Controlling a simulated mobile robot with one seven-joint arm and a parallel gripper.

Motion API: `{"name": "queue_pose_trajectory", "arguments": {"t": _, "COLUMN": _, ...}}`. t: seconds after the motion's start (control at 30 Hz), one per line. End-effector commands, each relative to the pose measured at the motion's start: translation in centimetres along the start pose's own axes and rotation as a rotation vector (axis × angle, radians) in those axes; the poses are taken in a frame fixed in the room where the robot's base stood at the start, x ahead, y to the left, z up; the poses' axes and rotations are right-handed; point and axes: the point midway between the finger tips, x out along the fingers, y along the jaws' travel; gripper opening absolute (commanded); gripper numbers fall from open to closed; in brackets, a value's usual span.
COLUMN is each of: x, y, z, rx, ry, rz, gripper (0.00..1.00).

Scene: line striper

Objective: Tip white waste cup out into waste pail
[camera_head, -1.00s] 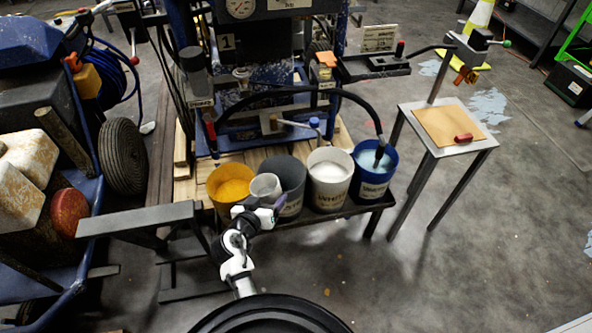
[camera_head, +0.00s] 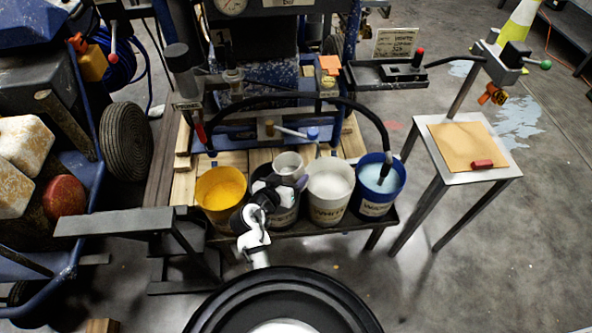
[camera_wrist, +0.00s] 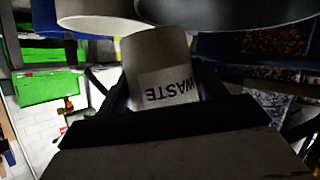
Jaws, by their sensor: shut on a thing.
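My gripper (camera_head: 273,188) is shut on the white waste cup (camera_head: 288,162), which shows above the dark grey pail (camera_head: 286,215) in the head view. The cup looks about upright, its open mouth facing up; I cannot make out any contents. In the wrist view the cup (camera_wrist: 160,62) sits between my fingers, with its WASTE label upside down in the picture. A dark grey rim (camera_wrist: 235,18) shows beyond it. My gripper and the cup hide much of the grey pail, and its label is not readable.
A yellow-filled pail (camera_head: 220,205) stands left of the grey pail. A white-filled pail (camera_head: 328,207) and a blue pail (camera_head: 376,206) with a hose in it stand to the right. A black hose (camera_head: 350,103) arches behind. A small metal table (camera_head: 435,124) stands at right.

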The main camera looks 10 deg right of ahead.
Motion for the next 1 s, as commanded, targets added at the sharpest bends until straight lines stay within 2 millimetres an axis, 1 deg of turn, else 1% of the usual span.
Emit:
{"name": "queue_pose_trajectory", "arguments": {"t": 0.17, "x": 0.0, "y": 0.1, "z": -0.1, "rx": -0.033, "ry": 0.001, "rz": 0.013, "gripper": 0.41}}
{"name": "queue_pose_trajectory", "arguments": {"t": 0.37, "x": 0.0, "y": 0.5, "z": 0.0, "rx": -0.141, "ry": 0.0, "rz": 0.057, "gripper": 0.41}}
{"name": "queue_pose_trajectory", "arguments": {"t": 0.77, "x": 0.1, "y": 1.0, "z": 0.2, "rx": -0.415, "ry": 0.002, "rz": 0.17, "gripper": 0.41}}
{"name": "queue_pose_trajectory", "arguments": {"t": 1.0, "x": 0.2, "y": 1.0, "z": 0.5, "rx": -0.637, "ry": 0.001, "rz": 0.262, "gripper": 0.41}}
